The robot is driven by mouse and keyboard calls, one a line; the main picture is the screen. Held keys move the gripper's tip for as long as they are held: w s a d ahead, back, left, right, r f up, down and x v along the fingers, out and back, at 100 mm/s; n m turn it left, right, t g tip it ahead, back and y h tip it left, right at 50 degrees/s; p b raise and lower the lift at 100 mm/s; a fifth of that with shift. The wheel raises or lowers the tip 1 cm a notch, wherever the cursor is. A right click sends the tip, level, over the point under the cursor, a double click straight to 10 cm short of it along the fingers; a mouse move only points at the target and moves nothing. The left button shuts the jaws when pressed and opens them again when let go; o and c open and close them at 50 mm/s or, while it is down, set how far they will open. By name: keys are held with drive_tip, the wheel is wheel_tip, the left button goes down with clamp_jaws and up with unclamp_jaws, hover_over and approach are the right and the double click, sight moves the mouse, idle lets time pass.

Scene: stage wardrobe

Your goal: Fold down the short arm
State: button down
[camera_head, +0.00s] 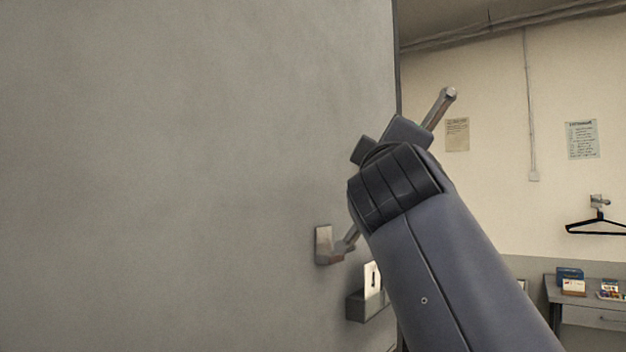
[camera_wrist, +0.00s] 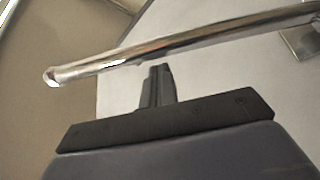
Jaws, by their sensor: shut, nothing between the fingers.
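The short arm (camera_head: 440,106) is a shiny metal bar with a rounded free end. In the head view it slopes up and right from a metal bracket (camera_head: 323,246) on the grey panel, its middle hidden behind my arm. In the wrist view the bar (camera_wrist: 200,40) crosses the top, its free end at left and the mount plate (camera_wrist: 303,42) at upper right. My gripper (camera_wrist: 158,70) is shut and empty, its fingertips by the bar's lower edge in that picture, near mid-length. I cannot tell whether they touch it. The head view hides the fingertips behind my wrist.
The large grey panel (camera_head: 190,170) fills the left. A small holder (camera_head: 360,306) with a white card sits below the bracket. On the far right are a black hanger (camera_head: 597,228) on a wall hook and a desk (camera_head: 595,312) with small boxes.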

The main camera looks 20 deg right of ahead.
drive_tip(key=s+d+f+m+g+h+b, duration=0.2)
drive_tip(key=f+m+b, duration=0.5)
drive_tip(key=b, duration=0.6)
drive_tip(key=s+d+f+m+g+h+b, duration=0.2)
drive_tip(key=s+f+m+h+b, duration=0.2)
drive_tip(key=b, duration=1)
drive_tip(key=shift+s+d+f+m+h, duration=0.25)
drive_tip(key=shift+s+f+m+h, duration=0.15)
drive_tip(key=shift+f+m+h, duration=1.45)
drive_tip(key=shift+r+m+y, duration=0.35)
drive_tip(key=shift+y, duration=0.1)
drive_tip(key=shift+a+f, duration=0.1)
drive_tip(key=shift+f, duration=0.05)
drive_tip(key=b+v, duration=0.4)
drive_tip(key=v, duration=0.6)
drive_tip(key=shift+s+a, duration=0.3)
drive_tip(key=shift+a, duration=0.05)
